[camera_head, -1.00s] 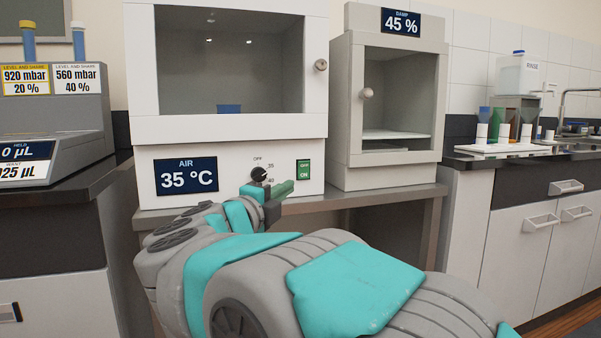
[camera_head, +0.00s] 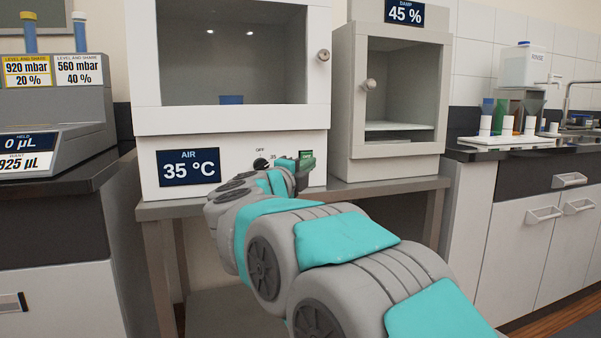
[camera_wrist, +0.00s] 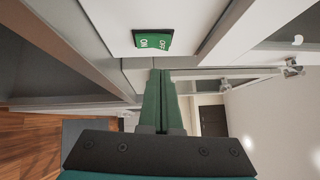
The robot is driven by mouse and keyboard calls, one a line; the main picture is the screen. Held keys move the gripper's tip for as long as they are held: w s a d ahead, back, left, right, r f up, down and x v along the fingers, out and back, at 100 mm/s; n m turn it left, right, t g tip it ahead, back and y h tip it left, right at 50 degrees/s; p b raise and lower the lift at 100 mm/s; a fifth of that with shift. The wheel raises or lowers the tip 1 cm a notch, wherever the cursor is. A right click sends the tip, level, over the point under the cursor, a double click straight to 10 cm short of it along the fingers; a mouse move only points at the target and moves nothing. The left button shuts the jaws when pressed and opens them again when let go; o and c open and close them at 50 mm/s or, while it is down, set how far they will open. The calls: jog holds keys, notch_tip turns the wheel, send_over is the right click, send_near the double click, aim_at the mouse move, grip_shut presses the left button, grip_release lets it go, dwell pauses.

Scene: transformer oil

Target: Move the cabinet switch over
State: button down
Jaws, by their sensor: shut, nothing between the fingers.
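The cabinet switch is a green rocker marked ON and OFF in a dark frame. It shows near the top of the wrist view (camera_wrist: 153,41). In the head view the switch (camera_head: 306,154) is at the lower right of the white cabinet's front panel, mostly covered by my gripper. My gripper (camera_wrist: 160,72) is shut and empty, its two green fingers pressed together and pointing towards the panel beside the switch. In the head view my gripper (camera_head: 305,162) is right in front of the switch. I cannot tell whether the fingertips touch it.
A black dial (camera_head: 261,164) sits left of the switch, beside the AIR 35 °C display (camera_head: 189,167). The white cabinet (camera_head: 150,120) stands on a grey table (camera_head: 400,184), next to a smaller DAMP cabinet (camera_head: 343,110). A counter (camera_head: 480,160) is further right.

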aim_at(310, 156)
jog(key=shift+w+a+r, duration=0.1)
jog(key=shift+w+a, duration=0.2)
jog(key=shift+w, duration=0.45)
jog(key=shift+w+a+r, duration=0.1)
jog(key=shift+w+a, duration=0.15)
jog(key=shift+w, duration=0.45)
jog(key=shift+p, duration=0.3)
